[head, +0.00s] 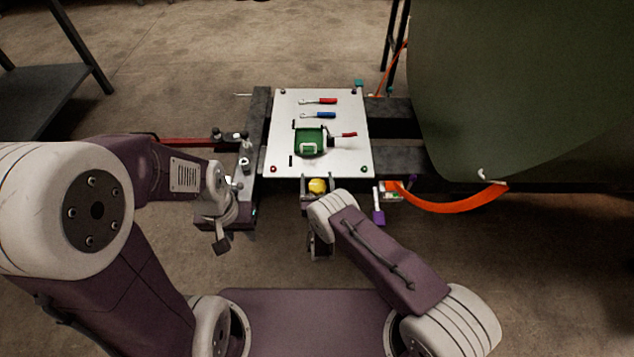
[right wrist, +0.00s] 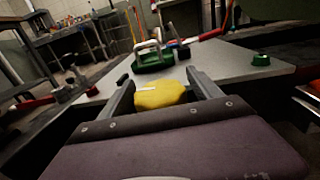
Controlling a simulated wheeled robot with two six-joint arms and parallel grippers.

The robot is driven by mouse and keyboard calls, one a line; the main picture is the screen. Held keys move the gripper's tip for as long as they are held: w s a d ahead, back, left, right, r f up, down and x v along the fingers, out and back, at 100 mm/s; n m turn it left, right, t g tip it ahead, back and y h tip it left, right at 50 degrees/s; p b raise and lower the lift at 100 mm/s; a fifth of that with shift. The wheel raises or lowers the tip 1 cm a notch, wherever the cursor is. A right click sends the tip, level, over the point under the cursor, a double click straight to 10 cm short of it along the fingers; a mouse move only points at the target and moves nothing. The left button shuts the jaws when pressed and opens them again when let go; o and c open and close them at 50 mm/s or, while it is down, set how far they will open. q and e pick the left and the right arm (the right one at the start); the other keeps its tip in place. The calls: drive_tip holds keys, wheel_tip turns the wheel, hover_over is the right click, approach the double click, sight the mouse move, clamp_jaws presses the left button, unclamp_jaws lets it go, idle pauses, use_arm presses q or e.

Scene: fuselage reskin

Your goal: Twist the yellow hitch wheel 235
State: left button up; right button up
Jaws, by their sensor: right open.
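The yellow hitch wheel (head: 317,186) is at the near edge of the white board, low in the middle of the head view. In the right wrist view the yellow wheel (right wrist: 160,94) sits between the two fingers of my right gripper (right wrist: 163,92), with a pale mark on its top. My right gripper (head: 317,182) is open, one finger on each side of the wheel; I cannot tell whether either finger touches it. My left gripper (head: 222,240) hangs left of the board, away from the wheel, and its jaw state is unclear.
The white board (head: 283,110) holds a green tool (head: 310,139), a red-handled tool (head: 322,100) and a blue-handled tool (head: 320,115). A large dark green panel (head: 520,80) stands at the right, with an orange strap (head: 450,207) below it. Dark rails flank the board.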

drive_tip(key=shift+w, duration=0.4)
drive_tip(key=shift+r, duration=0.1)
drive_tip(key=shift+c, duration=0.2)
drive_tip(key=c, duration=1.3)
drive_tip(key=shift+h, duration=0.3)
drive_tip(key=m+h+b, duration=0.2)
drive_tip(key=shift+d+f+h, duration=0.15)
drive_tip(key=shift+f+h, duration=0.1)
drive_tip(key=shift+h, duration=0.15)
drive_tip(key=m+g+h+b, duration=0.1)
drive_tip(key=m+h+b, duration=0.1)
drive_tip(key=h+b, duration=0.1)
drive_tip(key=d+m+g+h+b, duration=0.1)
drive_tip(key=m+g+h+b, duration=0.1)
drive_tip(key=b, duration=0.4)
drive_tip(key=s+d+m+g+h+b, duration=0.1)
drive_tip(key=m+g+h+b, duration=0.1)
drive_tip(key=m+h+b, duration=0.2)
drive_tip(key=shift+f+h, duration=0.3)
drive_tip(key=shift+h, duration=0.6)
drive_tip(key=shift+s+d+r+m+g+h+b, duration=0.15)
drive_tip(key=shift+r+m+g+h+b, duration=0.1)
drive_tip(key=shift+m+g+h+b, duration=0.45)
drive_tip(key=shift+s+d+r+m+g+h+b, duration=0.2)
drive_tip(key=shift+m+g+h+b, duration=0.15)
drive_tip(key=shift+g+b, duration=0.55)
